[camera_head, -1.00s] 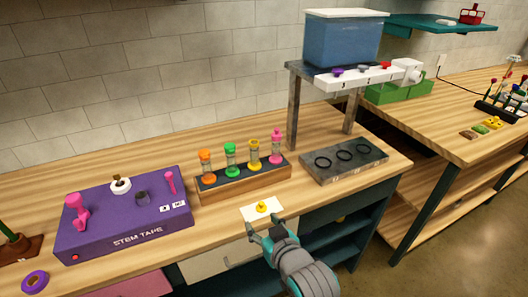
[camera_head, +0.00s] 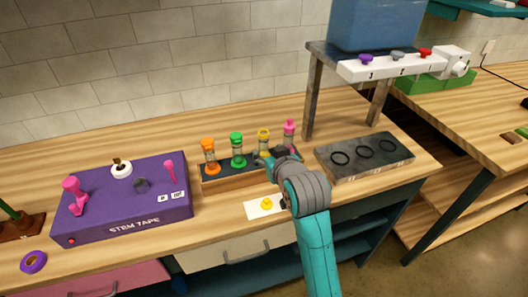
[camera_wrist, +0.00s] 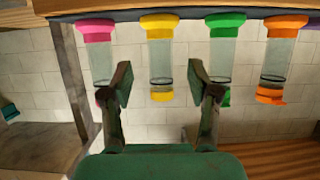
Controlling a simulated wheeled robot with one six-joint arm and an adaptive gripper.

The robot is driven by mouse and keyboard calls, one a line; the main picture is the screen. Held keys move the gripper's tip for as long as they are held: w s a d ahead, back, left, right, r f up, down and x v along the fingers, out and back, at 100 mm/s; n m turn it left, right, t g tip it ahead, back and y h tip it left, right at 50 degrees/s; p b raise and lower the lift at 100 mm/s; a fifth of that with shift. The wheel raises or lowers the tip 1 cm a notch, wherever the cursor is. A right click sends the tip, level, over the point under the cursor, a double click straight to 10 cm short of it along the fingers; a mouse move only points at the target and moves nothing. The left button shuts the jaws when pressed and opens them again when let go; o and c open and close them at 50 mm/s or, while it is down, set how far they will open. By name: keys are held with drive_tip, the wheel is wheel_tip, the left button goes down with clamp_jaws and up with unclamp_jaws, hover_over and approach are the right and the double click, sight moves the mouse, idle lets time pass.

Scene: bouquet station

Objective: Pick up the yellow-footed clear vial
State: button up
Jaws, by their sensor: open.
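The yellow-footed clear vial (camera_head: 263,142) stands upright in the wooden rack (camera_head: 228,182), between a green vial (camera_head: 237,149) and a pink vial (camera_head: 289,135). In the wrist view the rack appears at the top and the yellow vial (camera_wrist: 160,60) hangs downward in the picture, with its thick yellow foot against the rack. My gripper (camera_head: 277,154) is at the rack's front right, partly hiding the pink and yellow vials' lower parts. In the wrist view my gripper (camera_wrist: 160,82) is open and empty, its fingers either side of the yellow vial in the picture. I cannot tell whether they reach around it.
An orange vial (camera_head: 210,157) stands at the rack's left end. A purple stem tape box (camera_head: 125,200) is to the left. A grey block with black rings (camera_head: 365,157) is to the right, under a metal stand. A white card with a yellow piece (camera_head: 266,204) lies in front.

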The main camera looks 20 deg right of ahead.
sight(265, 149)
drive_tip(key=shift+x, duration=2.6)
clamp_jaws()
